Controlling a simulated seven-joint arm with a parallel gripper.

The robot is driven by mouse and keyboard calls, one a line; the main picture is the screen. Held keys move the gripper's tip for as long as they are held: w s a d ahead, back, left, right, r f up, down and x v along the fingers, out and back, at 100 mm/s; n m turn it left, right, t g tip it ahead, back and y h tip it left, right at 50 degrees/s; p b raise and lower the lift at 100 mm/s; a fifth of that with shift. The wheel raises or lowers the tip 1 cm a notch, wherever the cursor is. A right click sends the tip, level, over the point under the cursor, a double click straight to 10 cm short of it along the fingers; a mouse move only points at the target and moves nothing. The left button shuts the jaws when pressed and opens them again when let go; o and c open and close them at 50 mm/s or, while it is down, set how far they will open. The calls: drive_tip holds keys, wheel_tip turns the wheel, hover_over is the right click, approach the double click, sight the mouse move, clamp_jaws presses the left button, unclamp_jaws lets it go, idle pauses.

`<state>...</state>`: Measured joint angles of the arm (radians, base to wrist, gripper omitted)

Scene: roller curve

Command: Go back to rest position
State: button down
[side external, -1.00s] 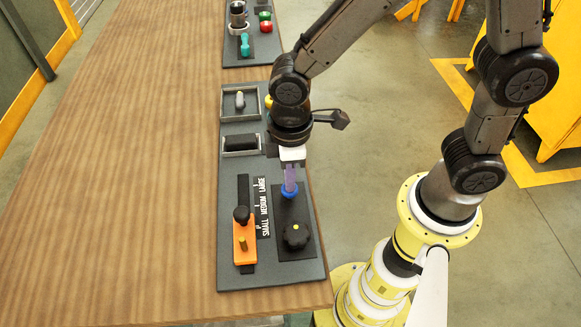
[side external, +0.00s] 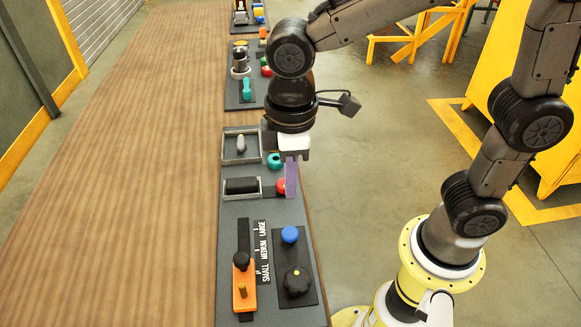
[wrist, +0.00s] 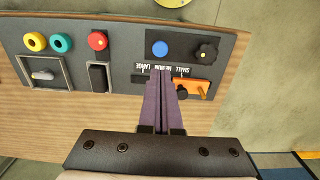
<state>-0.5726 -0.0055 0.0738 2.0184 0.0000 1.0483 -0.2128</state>
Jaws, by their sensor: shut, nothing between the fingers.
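My gripper (side external: 291,178) hangs above the grey control panel (side external: 235,212) with its purple fingers together and nothing between them. In the side view its fingers overlap part of the red button (side external: 281,186); they appear to be above the panel, not touching it. The blue button (side external: 290,234) and black star knob (side external: 297,281) sit below it on a dark plate. In the wrist view the shut fingers (wrist: 163,75) point toward the size labels, near the blue button (wrist: 160,48) and the orange slider (wrist: 190,84).
The orange slider (side external: 244,288) with black knob lies at the panel's near left. A black rocker (side external: 241,186), a lever switch (side external: 241,145) and a teal ring (side external: 274,161) are further back. More panels stand behind. The wooden table (side external: 130,200) is clear on the left.

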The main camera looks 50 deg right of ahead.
drive_tip(key=s+d+r+m+t, duration=0.2)
drive_tip(key=d+r+m, duration=0.1)
drive_tip(key=d+r, duration=0.5)
drive_tip(key=s+d+f+m+t, duration=0.3)
drive_tip(key=s+d+m, duration=0.3)
drive_tip(key=s+d, duration=0.1)
drive_tip(key=shift+s+d+f+t, duration=0.25)
drive_tip(key=shift+d+f+t, duration=0.1)
drive_tip(key=shift+d, duration=0.5)
